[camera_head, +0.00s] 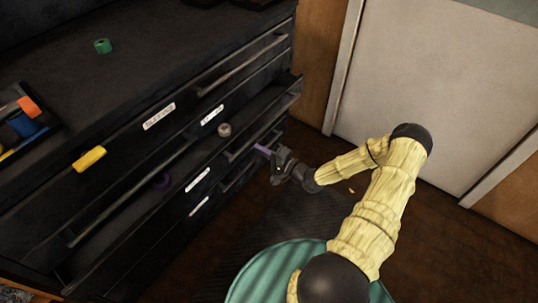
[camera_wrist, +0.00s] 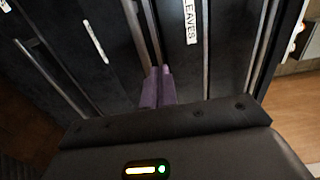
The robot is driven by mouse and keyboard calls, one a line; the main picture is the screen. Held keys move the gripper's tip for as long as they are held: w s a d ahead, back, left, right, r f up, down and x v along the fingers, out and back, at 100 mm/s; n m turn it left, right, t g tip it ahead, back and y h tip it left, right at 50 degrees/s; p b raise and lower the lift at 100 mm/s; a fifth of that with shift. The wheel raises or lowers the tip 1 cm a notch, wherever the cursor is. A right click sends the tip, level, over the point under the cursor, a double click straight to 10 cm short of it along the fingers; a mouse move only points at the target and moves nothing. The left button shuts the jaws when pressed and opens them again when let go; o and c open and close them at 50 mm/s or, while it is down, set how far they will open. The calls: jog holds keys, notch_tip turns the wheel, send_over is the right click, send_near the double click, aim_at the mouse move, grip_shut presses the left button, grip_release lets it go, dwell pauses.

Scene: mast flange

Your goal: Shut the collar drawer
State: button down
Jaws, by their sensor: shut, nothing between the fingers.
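A black drawer stands pulled out of the dark cabinet, its front edge and handle (camera_head: 262,122) running along the right side. I cannot read which label is the collar one. My gripper (camera_head: 262,149) is shut and empty, its purple fingers at the right end of the drawer front.
A green ring (camera_head: 102,46) and a tray (camera_head: 28,125) of coloured pieces sit on the cabinet top. A pale door (camera_head: 430,90) stands at the right. Dark floor beside the cabinet looks clear.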

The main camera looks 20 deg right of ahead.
aim_at(236, 135)
jog(key=b+x, duration=0.1)
jog(key=x, duration=0.7)
jog(key=shift+w+a, duration=0.1)
jog(key=shift+a, duration=0.1)
